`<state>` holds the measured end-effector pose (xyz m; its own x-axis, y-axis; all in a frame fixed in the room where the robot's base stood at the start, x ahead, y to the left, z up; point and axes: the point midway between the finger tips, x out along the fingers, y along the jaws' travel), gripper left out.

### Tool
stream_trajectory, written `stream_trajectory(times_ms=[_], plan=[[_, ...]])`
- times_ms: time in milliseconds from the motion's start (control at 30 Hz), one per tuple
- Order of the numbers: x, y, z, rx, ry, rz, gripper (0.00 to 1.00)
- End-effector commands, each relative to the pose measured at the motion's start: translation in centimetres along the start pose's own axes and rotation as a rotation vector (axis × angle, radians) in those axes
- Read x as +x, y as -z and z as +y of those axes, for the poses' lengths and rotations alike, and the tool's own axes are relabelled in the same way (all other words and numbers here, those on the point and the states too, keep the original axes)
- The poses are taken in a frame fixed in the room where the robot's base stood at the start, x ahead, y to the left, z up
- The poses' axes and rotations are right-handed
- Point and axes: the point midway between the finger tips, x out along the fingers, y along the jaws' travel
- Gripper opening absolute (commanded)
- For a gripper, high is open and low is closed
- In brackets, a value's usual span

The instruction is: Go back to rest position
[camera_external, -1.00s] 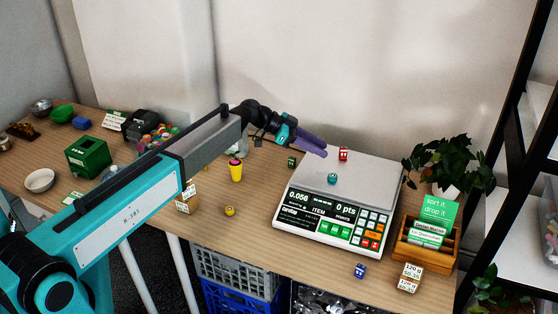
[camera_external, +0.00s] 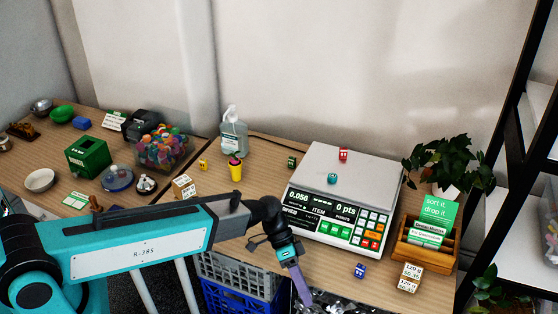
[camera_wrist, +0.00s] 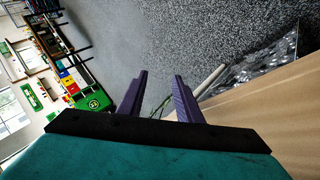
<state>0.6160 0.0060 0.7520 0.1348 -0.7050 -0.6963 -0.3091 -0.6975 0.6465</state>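My gripper (camera_external: 303,290) hangs in front of the table's front edge, with its purple fingers pointing down. In the wrist view the two purple fingers of my gripper (camera_wrist: 160,90) stand apart with nothing between them, and grey floor shows beyond. My teal arm (camera_external: 140,248) reaches low across the front of the table. A white scale (camera_external: 300,228) stands on the table behind the gripper. A red die (camera_external: 343,155) and a teal die (camera_external: 332,178) sit on its plate.
A blue die (camera_external: 360,271), a card tray (camera_external: 428,255) and a plant (camera_external: 450,160) are at the right. Crates (camera_external: 235,275) are below the table edge.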

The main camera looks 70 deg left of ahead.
Motion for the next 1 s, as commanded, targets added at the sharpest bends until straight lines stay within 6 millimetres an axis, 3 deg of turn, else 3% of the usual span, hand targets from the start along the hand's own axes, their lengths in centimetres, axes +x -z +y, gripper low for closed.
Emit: stream_trajectory(times_ms=[33, 200, 500, 800, 1000], plan=[[1.9, -2.3, 0.2, -0.033, 0.009, -0.049, 0.32], [6.2, -8.7, -0.3, -0.146, 0.076, -0.198, 0.32], [11.5, -20.5, -2.2, -0.309, 0.267, -0.440, 0.32], [13.5, -31.9, -4.2, -0.413, 0.522, -0.639, 0.32], [13.3, -36.5, -5.2, -0.438, 0.657, -0.706, 0.32]])
